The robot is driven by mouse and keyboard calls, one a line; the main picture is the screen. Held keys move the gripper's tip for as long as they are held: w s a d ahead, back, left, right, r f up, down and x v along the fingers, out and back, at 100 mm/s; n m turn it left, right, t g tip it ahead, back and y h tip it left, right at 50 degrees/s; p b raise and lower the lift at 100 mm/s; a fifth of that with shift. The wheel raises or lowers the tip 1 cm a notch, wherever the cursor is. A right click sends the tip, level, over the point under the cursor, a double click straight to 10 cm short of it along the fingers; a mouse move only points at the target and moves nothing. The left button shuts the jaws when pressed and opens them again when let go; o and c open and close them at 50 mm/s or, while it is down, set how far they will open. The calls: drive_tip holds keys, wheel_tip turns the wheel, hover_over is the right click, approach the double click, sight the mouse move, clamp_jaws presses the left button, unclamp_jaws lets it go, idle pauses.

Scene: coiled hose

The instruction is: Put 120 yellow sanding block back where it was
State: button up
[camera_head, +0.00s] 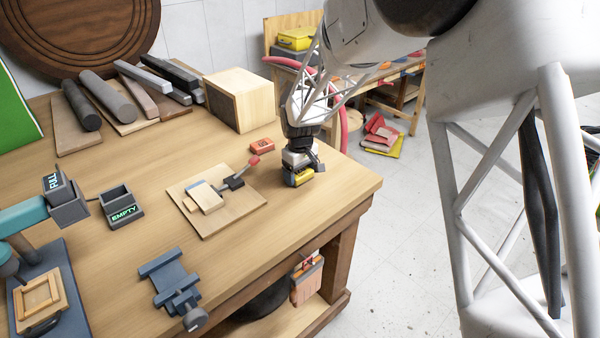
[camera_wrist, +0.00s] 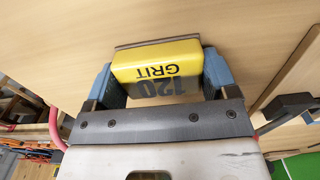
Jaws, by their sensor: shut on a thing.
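The yellow sanding block (camera_wrist: 155,66) reads "120 GRIT" and sits between the two blue fingers of my gripper (camera_wrist: 158,82) in the wrist view. My gripper is shut on it. I cannot tell whether the block touches the wood. A red block (camera_head: 262,146) lies on the bench just behind and left of my gripper.
A wooden board with a toggle clamp (camera_head: 215,200) lies left of my gripper. A wooden box (camera_head: 240,99) stands behind. The workbench edge (camera_head: 345,205) is close on the right.

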sight(300, 171)
drive_tip(key=shift+f, duration=0.1)
drive_tip(key=o, duration=0.8)
wheel_tip(300, 171, up, 12)
idle(0.4)
idle(0.6)
